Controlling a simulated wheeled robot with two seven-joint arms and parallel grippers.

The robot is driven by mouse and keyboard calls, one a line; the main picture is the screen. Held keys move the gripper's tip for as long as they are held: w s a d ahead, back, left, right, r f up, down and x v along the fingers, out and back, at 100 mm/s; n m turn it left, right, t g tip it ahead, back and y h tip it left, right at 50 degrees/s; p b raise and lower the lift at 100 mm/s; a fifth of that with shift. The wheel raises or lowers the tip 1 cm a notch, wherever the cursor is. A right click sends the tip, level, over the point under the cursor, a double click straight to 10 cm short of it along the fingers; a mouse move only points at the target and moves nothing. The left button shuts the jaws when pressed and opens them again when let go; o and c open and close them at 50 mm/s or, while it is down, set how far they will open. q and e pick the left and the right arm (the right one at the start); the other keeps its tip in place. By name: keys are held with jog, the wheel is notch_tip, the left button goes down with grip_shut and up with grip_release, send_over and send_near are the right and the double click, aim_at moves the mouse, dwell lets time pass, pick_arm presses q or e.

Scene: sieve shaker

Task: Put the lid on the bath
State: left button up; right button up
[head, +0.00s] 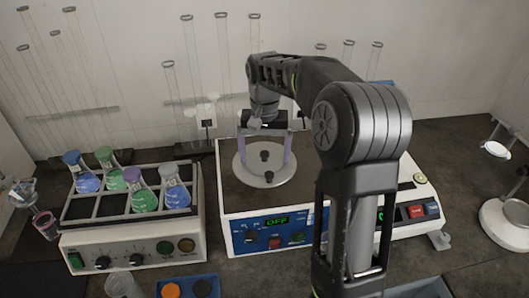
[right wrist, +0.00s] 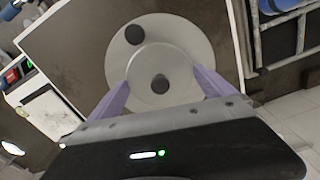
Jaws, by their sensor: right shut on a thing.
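The bath (head: 310,231) is the white box with a blue front panel and an "OFF" display. A round grey plate with a dark knob lies on its dark top. My right gripper (head: 264,153) points down over the bath, its two purple fingers shut on the lid, a grey disc with a black knob. In the right wrist view the lid (right wrist: 170,98) sits between the fingers (right wrist: 162,80), overlapping the wider grey disc (right wrist: 195,38). I cannot tell whether the lid touches what is below. My left gripper is not in view.
A shaker (head: 135,246) with several blue and green flasks stands left of the bath. A blue tray (head: 190,287) with round pieces lies in front. A white device (head: 507,222) stands at the far right. Several glass tubes stand along the back wall.

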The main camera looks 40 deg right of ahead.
dwell(0.4)
jog(key=o, duration=1.1)
jog(key=shift+c, duration=0.2)
jog(key=shift+r+p, duration=1)
jog(key=shift+r, duration=0.05)
jog(key=shift+r+p, duration=0.5)
jog(key=shift+r, duration=1.45)
